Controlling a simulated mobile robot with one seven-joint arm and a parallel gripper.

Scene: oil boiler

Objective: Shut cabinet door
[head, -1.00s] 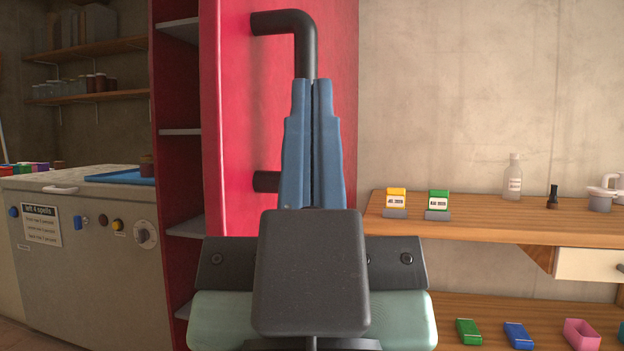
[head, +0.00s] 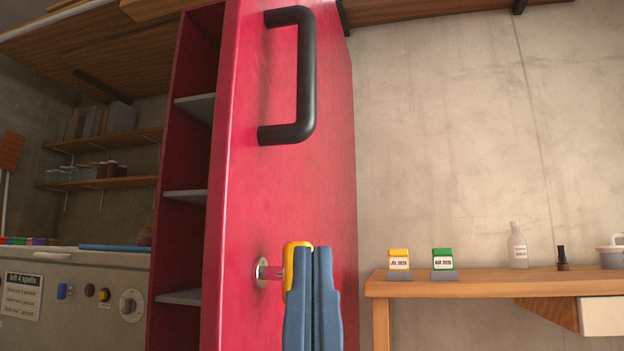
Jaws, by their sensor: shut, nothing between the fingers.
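The red cabinet (head: 192,165) stands left of centre, with grey shelves showing inside. Its red door (head: 335,190) stands open, its face toward me and to the right. A black bar handle (head: 306,75) is on the upper part of the door. Below it, a key with a yellow head (head: 291,262) sticks out of a round metal lock. My gripper (head: 320,250) is shut and empty, its blue fingers pointing up. In the picture the fingertips overlap the yellow key head; I cannot tell whether they touch it. The handle is above the fingertips.
A wooden bench (head: 470,283) against the concrete wall on the right bears a yellow block (head: 399,258), a green block (head: 443,258) and a bottle (head: 518,245). A grey boiler unit (head: 70,295) with knobs stands at the left. Wall shelves hang behind it.

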